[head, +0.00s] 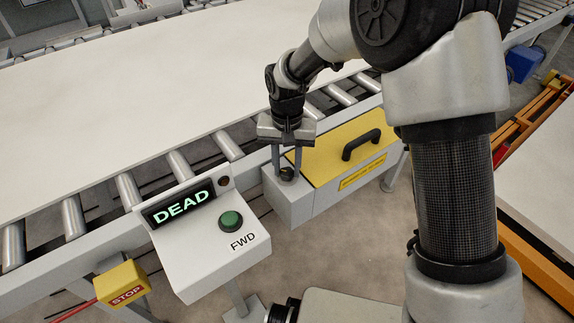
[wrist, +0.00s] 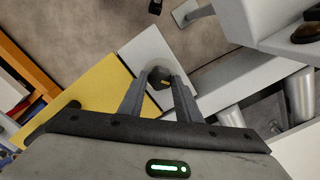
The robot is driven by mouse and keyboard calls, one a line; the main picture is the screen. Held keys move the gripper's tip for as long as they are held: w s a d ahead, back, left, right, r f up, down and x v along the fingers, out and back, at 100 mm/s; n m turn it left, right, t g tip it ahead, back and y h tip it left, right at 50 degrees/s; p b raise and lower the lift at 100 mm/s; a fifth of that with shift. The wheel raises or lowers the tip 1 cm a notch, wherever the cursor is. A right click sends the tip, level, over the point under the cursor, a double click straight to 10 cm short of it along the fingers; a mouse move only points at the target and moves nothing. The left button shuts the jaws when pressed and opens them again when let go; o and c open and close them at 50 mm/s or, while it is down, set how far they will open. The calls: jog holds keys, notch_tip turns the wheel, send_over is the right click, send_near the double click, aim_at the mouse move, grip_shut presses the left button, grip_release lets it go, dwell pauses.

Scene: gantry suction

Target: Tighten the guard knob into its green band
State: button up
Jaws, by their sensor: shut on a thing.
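The guard knob (head: 288,174) is a small dark knob on top of a light grey block (head: 290,202) at the left end of the yellow guard (head: 325,158). My gripper (head: 286,170) points down over the block, its two fingers shut on the knob from both sides. In the wrist view the dark knob (wrist: 161,80) with a small yellow mark sits between the fingertips of my gripper (wrist: 160,85). I cannot make out the green band in either view.
A control box (head: 205,240) with a lit "DEAD" display (head: 184,206) and a green FWD button (head: 231,220) stands to the left. A yellow STOP box (head: 122,284) is at lower left. The guard has a black handle (head: 361,144). A large pale board (head: 150,85) covers the rollers.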

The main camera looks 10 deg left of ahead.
aim_at(287, 171)
jog(key=o, duration=1.1)
jog(key=shift+c, duration=0.2)
notch_tip(287, 171, up, 18)
jog(key=p, duration=0.3)
jog(key=shift+f, duration=0.25)
jog(key=s+d+r+t, duration=0.1)
jog(key=s+d+r, duration=0.25)
jog(key=d, duration=0.35)
jog(key=s+d+r+m+t, duration=0.1)
jog(key=s+d+r, duration=0.25)
jog(key=d, duration=0.35)
jog(key=s+d+r+t, duration=0.2)
jog(key=d+r, duration=0.2)
jog(key=d, duration=0.3)
jog(key=s+d+t, duration=0.2)
jog(key=s+d, duration=0.5)
jog(key=s, duration=0.2)
notch_tip(287, 171, up, 14)
jog(key=p, duration=1.5)
jog(key=shift+f+m, duration=0.2)
jog(key=shift+m, duration=0.1)
